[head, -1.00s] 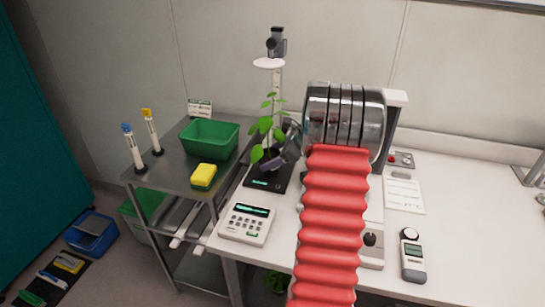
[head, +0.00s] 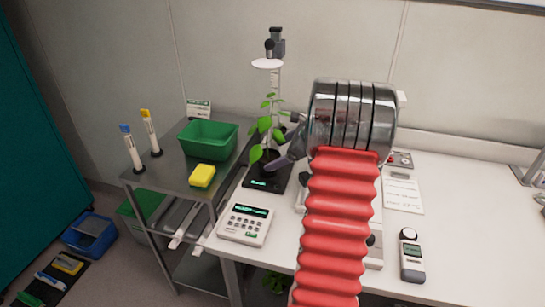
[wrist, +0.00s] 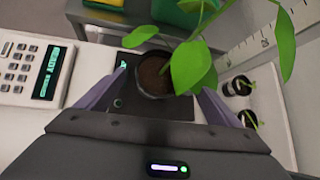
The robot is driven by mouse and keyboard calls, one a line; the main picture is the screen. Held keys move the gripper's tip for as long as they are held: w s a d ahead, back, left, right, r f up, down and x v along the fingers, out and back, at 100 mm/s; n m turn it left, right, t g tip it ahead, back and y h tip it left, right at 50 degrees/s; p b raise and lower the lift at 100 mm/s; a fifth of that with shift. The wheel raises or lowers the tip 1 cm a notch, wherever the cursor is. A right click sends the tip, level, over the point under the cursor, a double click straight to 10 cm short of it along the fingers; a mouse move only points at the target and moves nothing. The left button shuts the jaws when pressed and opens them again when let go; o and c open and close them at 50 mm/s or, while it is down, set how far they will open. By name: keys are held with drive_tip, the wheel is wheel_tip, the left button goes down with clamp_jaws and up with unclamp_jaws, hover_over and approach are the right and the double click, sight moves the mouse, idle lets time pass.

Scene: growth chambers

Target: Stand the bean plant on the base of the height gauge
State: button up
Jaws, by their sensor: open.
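The bean plant (head: 264,125) has green leaves and a dark pot of brown soil. It stands upright on the black base (head: 256,183) of the height gauge, in front of its white scale (head: 275,80). The wrist view shows the pot (wrist: 153,76) on the black base (wrist: 150,108), with leaves over its right side. My gripper (wrist: 162,82) is open, with one purple-grey finger on each side of the pot. The left finger is apart from the pot; leaves partly hide the gap on the right. In the head view my gripper (head: 283,158) partly hides the pot.
A white keypad device (head: 246,223) sits at the bench's front left. A steel cart with a green bin (head: 208,140), yellow sponge (head: 202,176) and two tubes stands left. A handheld meter (head: 411,256) is at right.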

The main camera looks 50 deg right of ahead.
drive_tip(key=v, duration=0.8)
drive_tip(key=shift+s, duration=0.1)
idle(0.6)
